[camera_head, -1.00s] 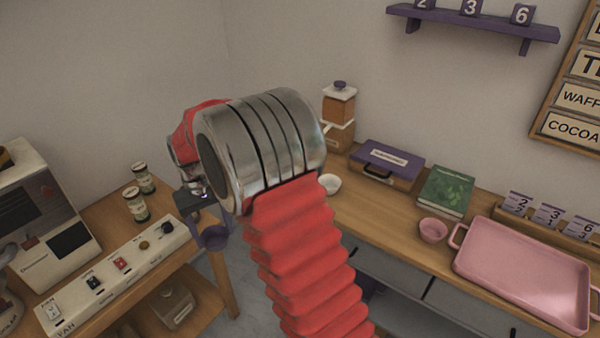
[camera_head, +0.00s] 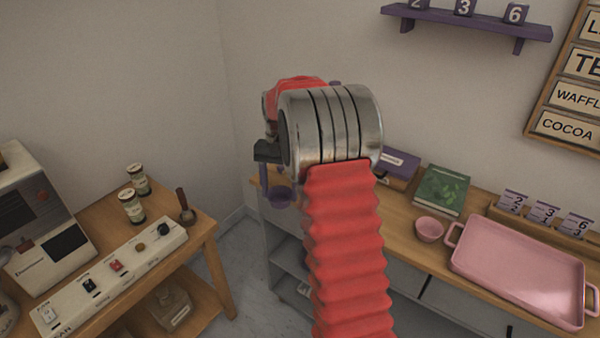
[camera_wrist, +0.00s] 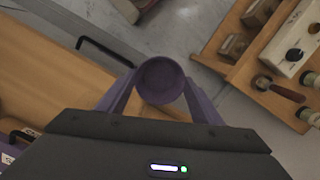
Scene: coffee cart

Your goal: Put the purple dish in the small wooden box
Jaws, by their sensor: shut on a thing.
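The purple dish (camera_head: 279,197) is a small round bowl. My gripper (camera_head: 268,175) is shut on it and holds it in the air, near the left end of the long wooden counter (camera_head: 400,237). In the wrist view the dish (camera_wrist: 160,82) sits between the two purple fingers of my gripper (camera_wrist: 160,92), with its open side to the camera and nothing inside. A small box-like brown thing (camera_head: 172,306) stands on the lower shelf of the left table; I cannot tell whether it is the small wooden box.
On the counter are a purple-lidded case (camera_head: 398,163), partly hidden by my arm, a green book (camera_head: 442,190), a pink bowl (camera_head: 429,230) and a pink tray (camera_head: 520,270). The left table holds a switch panel (camera_head: 110,275), jars (camera_head: 131,206) and a wooden-handled tool (camera_head: 186,207). Floor shows between them.

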